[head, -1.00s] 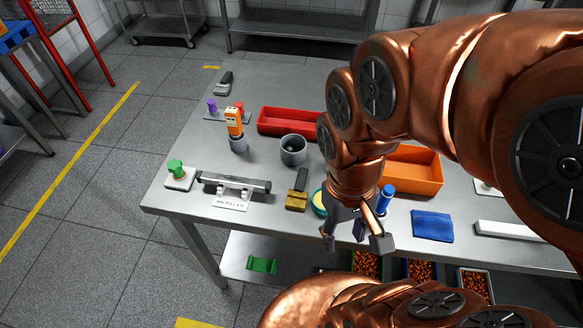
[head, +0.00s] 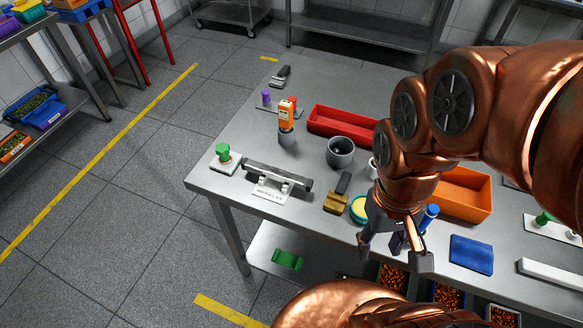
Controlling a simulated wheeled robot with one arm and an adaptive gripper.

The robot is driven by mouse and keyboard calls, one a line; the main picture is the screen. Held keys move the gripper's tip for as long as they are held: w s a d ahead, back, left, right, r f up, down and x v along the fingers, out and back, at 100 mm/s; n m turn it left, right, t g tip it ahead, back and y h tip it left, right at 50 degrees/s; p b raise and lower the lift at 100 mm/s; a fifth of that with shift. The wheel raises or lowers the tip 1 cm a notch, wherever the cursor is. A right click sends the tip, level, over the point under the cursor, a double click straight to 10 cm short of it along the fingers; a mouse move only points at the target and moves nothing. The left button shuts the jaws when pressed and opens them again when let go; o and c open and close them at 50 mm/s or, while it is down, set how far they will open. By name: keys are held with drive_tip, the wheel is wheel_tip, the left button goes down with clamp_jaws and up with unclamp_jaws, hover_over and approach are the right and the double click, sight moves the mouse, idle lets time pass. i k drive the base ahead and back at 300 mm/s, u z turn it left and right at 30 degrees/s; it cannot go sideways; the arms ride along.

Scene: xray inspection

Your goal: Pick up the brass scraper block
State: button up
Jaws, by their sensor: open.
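The brass scraper block (head: 336,203) lies on the steel table near its front edge. It is a small yellow-brass block with a dark handle-like piece (head: 344,183) right behind it; I cannot tell whether the two are joined. My gripper (head: 393,254) is open and empty, pointing down at the table's front edge, to the right of the block and nearer to me. The gripper is apart from the block, and nothing hides the block's top.
A round yellow-and-teal tin (head: 360,207) sits between block and gripper. A magnet bar on a stand (head: 277,176) is left of the block. A grey cup (head: 340,152) stands behind. A blue cylinder (head: 429,217) and blue cloth (head: 471,254) are right. Bins sit below the table.

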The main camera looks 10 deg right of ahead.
sight(336, 202)
drive_tip(key=z, duration=1.35)
drive_tip(key=k, duration=1.55)
drive_tip(key=u, duration=1.1)
drive_tip(key=i, duration=0.95)
